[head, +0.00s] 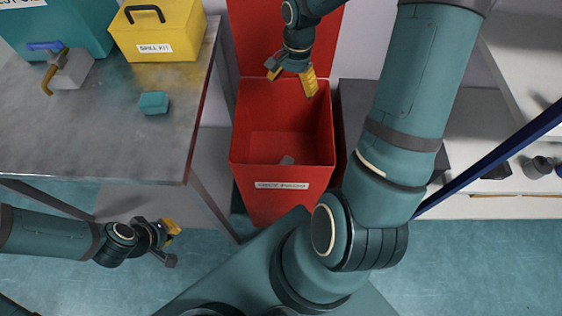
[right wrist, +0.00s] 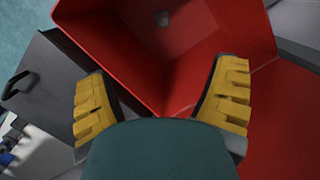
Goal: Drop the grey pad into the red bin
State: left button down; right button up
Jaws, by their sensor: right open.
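The red bin (head: 248,150) stands open in the middle of the head view, its red lid raised behind it. A small grey pad (head: 287,160) lies on the bin floor near the front wall. It also shows in the right wrist view as a small grey patch (right wrist: 163,18) inside the bin. My right gripper (head: 292,86) is open and empty, above the back part of the bin opening. Its yellow fingers (right wrist: 163,105) are wide apart in the wrist view. My left gripper (head: 174,244) is low at the left, beside the table, away from the bin; its fingers look apart.
A grey metal table (head: 90,140) at the left holds a yellow spill kit box (head: 160,35), a teal block (head: 154,103) and a grey device with a blue handle (head: 68,68). A dark cabinet (right wrist: 60,85) stands beside the bin. White shelves (head: 500,130) are at the right.

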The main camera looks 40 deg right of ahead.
jog(key=r, duration=0.5)
jog(key=shift+w+d, duration=0.1)
jog(key=shift+d, duration=0.2)
jog(key=shift+f, duration=0.1)
